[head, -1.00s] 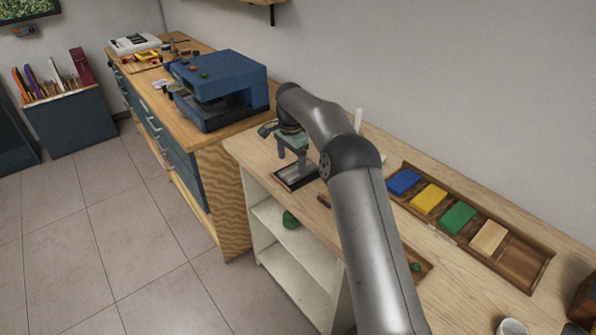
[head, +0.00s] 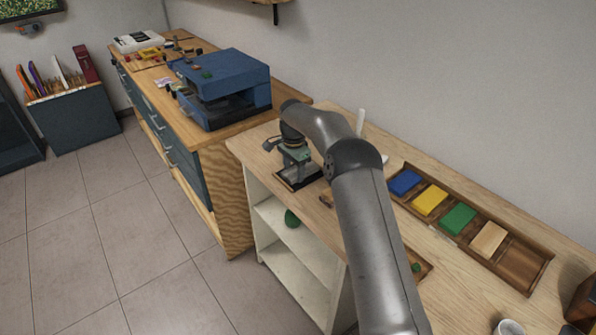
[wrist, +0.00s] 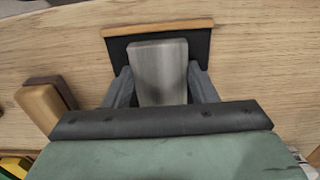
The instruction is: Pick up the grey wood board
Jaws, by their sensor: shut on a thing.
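The grey wood board (wrist: 158,72) is between the two fingers of my gripper (wrist: 160,88) in the wrist view. The gripper is shut on it, with a finger against each side. The board is over a dark tray (wrist: 118,48) with a light wooden rim; I cannot tell whether it touches the tray. In the head view my gripper (head: 297,174) is low over the same tray (head: 284,180) at the left end of the light wood bench. The board is hard to make out there.
A long wooden tray (head: 524,277) on the bench holds blue (head: 405,182), yellow (head: 430,200), green (head: 458,219) and tan (head: 489,239) blocks; its right slot is empty. A blue machine (head: 222,87) stands on the neighbouring cabinet. A brown block (wrist: 42,106) lies left in the wrist view.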

